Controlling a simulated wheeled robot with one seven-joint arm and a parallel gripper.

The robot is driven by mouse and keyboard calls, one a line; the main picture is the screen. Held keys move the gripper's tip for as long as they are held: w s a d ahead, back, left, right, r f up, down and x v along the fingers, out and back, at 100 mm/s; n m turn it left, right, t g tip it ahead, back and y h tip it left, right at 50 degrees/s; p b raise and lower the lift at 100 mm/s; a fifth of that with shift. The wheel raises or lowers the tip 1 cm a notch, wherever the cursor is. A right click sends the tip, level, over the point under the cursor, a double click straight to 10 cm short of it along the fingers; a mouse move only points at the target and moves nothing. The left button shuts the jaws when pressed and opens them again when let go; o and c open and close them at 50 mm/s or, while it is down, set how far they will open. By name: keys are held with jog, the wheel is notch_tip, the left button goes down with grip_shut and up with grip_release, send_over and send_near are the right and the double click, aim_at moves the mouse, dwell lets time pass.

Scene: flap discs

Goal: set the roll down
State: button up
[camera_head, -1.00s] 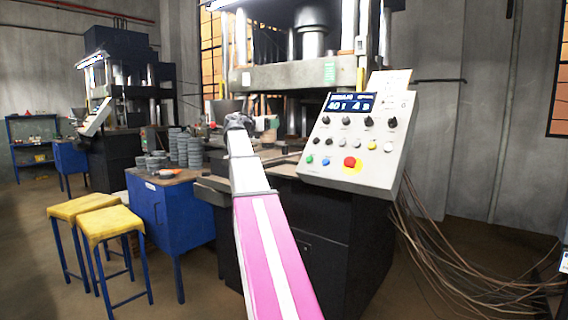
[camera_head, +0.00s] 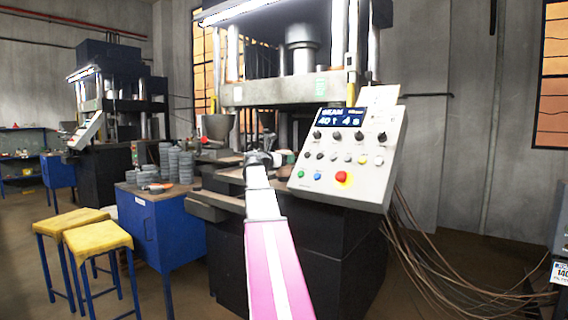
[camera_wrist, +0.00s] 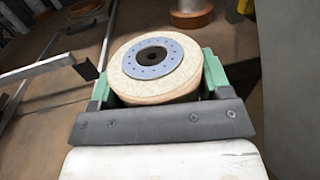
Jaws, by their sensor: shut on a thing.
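The roll (camera_wrist: 136,78) is a thick cream-coloured disc with a blue-grey ringed hub and a dark centre hole. In the wrist view it sits between the green fingers of my gripper (camera_wrist: 160,76), which is shut on it from both sides. A brown surface shows beyond the roll; I cannot tell whether the roll touches it. In the head view my gripper (camera_head: 263,159) is small, in front of the press and left of its control panel. The roll cannot be made out clearly there.
The press's control panel (camera_head: 345,152) stands close on the right. A blue cabinet (camera_head: 160,232) with stacked grey discs (camera_head: 180,165) is at left, with yellow stools (camera_head: 97,238) before it. In the wrist view, a grey metal bar (camera_wrist: 40,72) lies left and a copper-coloured round thing (camera_wrist: 191,14) lies beyond.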

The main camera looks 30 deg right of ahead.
jog(key=shift+f, duration=0.8)
jog(key=shift+f, duration=0.15)
jog(key=o, duration=1.2)
jog(key=shift+s+a, duration=0.1)
jog(key=shift+a, duration=0.2)
jog(key=v, duration=1.1)
jog(key=shift+a, duration=0.2)
